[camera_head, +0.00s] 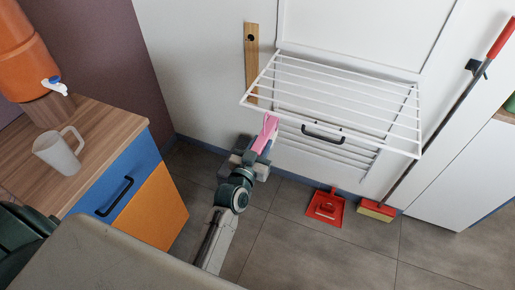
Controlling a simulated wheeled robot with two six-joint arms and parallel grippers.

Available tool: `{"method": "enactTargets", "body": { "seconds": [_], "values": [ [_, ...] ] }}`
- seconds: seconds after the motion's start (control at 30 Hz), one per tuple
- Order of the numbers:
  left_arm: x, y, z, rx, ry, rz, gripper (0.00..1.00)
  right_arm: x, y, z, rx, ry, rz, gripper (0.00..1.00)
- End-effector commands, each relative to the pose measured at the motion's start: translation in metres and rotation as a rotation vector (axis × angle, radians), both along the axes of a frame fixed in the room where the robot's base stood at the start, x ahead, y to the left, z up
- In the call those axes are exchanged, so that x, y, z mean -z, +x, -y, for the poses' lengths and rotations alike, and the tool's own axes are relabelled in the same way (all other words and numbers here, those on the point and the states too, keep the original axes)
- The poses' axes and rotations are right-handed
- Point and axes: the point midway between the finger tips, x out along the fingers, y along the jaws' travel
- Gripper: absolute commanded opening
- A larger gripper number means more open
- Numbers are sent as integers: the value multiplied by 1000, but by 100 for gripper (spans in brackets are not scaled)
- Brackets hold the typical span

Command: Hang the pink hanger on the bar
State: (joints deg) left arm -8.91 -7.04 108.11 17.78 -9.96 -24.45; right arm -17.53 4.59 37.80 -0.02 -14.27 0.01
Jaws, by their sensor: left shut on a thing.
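The pink hanger (265,133) shows as a small pink shape just below the front left part of the white rack. My left gripper (262,149) is shut on it, and the gripper and arm hide part of it. The white rack (335,129) is fixed to the wall panel and has several parallel bars; its front bar runs just above the hanger. I cannot tell whether the hanger touches the bar. My right gripper is not in view.
A counter (95,120) with a frosted mug (58,152) and an orange dispenser (25,50) stands at left. A red dustpan (326,207) and a broom (378,210) are at right. The floor between is clear.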

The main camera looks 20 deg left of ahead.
Motion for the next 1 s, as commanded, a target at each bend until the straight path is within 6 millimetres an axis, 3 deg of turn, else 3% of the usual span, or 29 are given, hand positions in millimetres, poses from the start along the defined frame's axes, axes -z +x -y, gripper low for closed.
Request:
{"method": "enactTargets", "body": {
  "seconds": [0.63,0.7,1.0],
  "values": [
    [-2,53,2,0,1,1,4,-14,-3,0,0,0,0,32],
    [11,51,2,0,0,0,4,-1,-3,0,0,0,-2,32],
    [26,51,2,0,0,1,4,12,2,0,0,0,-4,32]
  ]
}}
